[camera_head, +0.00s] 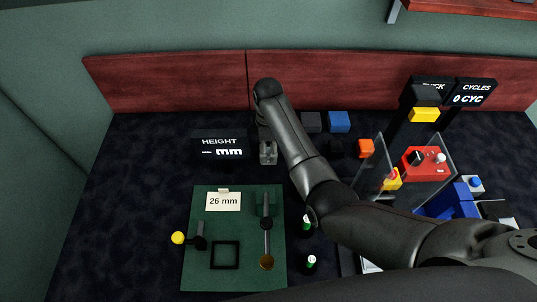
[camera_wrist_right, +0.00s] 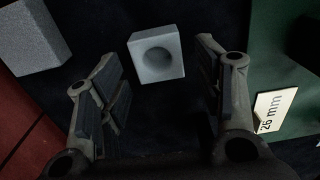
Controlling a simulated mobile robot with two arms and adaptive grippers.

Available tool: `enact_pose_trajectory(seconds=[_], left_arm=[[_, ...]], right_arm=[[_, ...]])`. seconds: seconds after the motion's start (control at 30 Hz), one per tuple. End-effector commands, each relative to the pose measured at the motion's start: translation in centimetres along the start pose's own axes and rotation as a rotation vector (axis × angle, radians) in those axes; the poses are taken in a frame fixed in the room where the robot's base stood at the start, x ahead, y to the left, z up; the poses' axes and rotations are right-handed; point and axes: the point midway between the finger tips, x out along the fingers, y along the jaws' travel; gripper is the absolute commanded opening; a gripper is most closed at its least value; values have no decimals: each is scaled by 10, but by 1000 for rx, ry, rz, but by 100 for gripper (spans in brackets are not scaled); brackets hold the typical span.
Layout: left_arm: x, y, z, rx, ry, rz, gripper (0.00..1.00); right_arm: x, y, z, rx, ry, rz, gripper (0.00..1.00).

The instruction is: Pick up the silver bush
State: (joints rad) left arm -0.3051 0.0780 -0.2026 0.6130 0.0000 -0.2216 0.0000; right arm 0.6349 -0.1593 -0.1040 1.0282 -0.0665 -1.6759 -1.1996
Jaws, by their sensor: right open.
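A pale silver-grey block with a round recess (camera_wrist_right: 157,57) shows between my right fingertips in the right wrist view. I cannot tell whether it is the silver bush itself or a holder with the bush in it. My right gripper (camera_wrist_right: 161,64) is open, with one finger on each side of the block in the picture and gaps on both sides. My left gripper is not in view.
A larger grey block (camera_wrist_right: 30,38) stands nearby, beside a blue block (camera_head: 339,121). A black HEIGHT display (camera_head: 219,144) is to the left. A green mat (camera_head: 200,275) with a 26 mm card (camera_head: 223,201) lies in front. The red back wall (camera_head: 170,85) is behind.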

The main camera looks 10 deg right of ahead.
Motion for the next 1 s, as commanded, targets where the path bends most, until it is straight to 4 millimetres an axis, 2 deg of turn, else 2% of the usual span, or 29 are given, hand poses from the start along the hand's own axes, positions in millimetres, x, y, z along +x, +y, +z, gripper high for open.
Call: enact_pose_trajectory(seconds=[0.1, 0.2, 0.53, 0.9, 1.0], left_arm=[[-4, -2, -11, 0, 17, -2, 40], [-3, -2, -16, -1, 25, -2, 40], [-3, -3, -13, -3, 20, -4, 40], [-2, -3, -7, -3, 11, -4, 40], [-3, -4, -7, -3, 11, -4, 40]], right_arm=[[19, -4, 2, 0, 0, -5, 60], [30, -3, 2, 0, 0, -3, 60], [36, -3, 2, 0, 1, -1, 60], [36, -3, 2, 0, 0, -2, 15], [36, -3, 2, 0, 1, -1, 15]])
